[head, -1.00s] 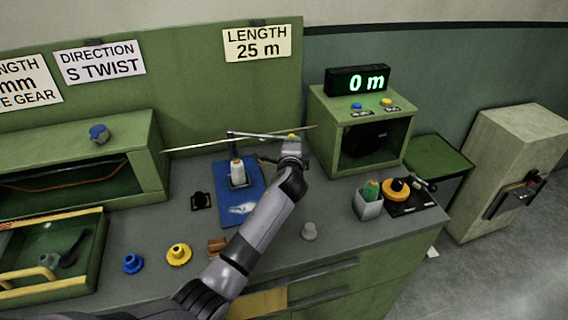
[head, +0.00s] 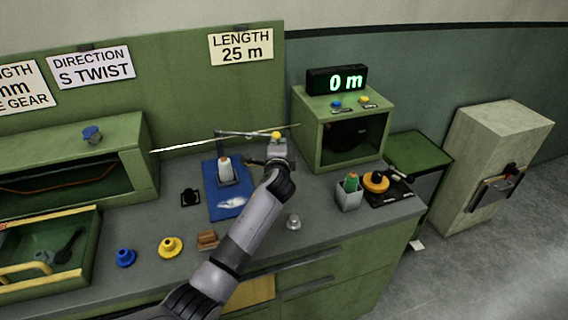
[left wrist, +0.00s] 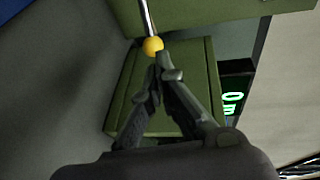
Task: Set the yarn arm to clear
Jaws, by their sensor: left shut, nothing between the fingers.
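The yarn arm is a thin metal rod (head: 245,134) with a yellow ball (head: 277,135) at its right end. It reaches across above a blue plate (head: 226,205) that carries a white spool (head: 225,168). My left gripper (head: 276,150) is at the ball end of the rod. In the left wrist view the yellow ball (left wrist: 152,46) sits just beyond my shut fingertips (left wrist: 160,62), on the end of the rod (left wrist: 147,18). Nothing is held between the fingers. I cannot tell whether the fingertips touch the ball. My right gripper is out of view.
A green box (head: 308,128) with a "0 m" display (head: 337,80) stands right of my gripper. A grey cup (head: 348,197) with a green spool and an orange knob (head: 375,182) lie to its front right. Blue (head: 125,258) and yellow (head: 171,247) parts sit at the front left.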

